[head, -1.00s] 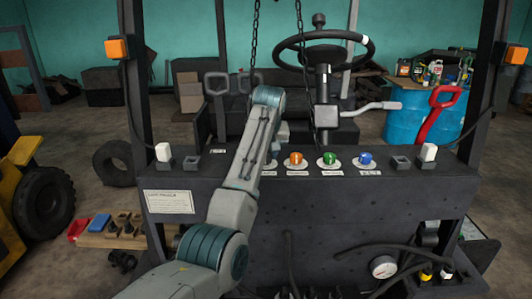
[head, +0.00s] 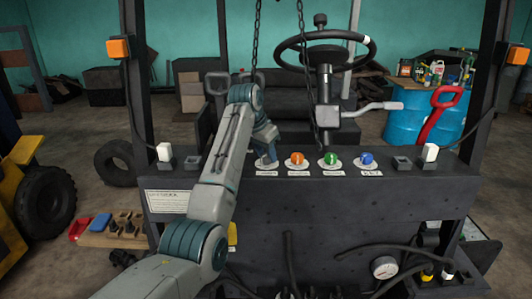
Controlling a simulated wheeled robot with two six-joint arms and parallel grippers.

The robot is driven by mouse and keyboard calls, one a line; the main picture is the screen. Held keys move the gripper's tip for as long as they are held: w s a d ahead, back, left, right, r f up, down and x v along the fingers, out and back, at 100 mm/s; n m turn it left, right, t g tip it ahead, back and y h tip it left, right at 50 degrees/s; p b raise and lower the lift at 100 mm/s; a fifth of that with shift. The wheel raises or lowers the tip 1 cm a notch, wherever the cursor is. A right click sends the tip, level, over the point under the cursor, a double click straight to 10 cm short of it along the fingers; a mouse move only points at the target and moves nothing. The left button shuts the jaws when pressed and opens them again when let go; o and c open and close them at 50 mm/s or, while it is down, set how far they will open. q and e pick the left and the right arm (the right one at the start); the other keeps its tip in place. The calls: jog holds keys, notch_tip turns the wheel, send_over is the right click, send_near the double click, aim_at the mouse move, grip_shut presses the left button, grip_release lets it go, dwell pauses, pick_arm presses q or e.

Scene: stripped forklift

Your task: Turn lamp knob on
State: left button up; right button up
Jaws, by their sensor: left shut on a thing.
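A row of round knobs sits on top of the dark dashboard (head: 330,200): an orange knob (head: 296,159), a green knob (head: 330,159) and a blue knob (head: 367,158), with small labels in front. My left gripper (head: 266,160) points down at the leftmost knob position, left of the orange knob, and is shut on that knob. The gripper hides most of this knob; its pale base and label (head: 267,174) show below. The label text is too small to read. My right gripper is not in view.
White-topped switches (head: 164,153) stand at both ends of the dashboard. A steering wheel (head: 324,50) and lever (head: 372,107) rise behind the knobs. Chains (head: 256,40) hang above. Orange lamps (head: 118,48) sit on the side posts. A gauge (head: 384,267) and hoses are below.

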pick_arm(q)
jog(key=shift+r+m+h, duration=0.1)
jog(key=shift+m+h, duration=0.2)
jog(key=shift+m, duration=0.6)
jog(key=shift+g, duration=0.3)
jog(key=o, duration=1)
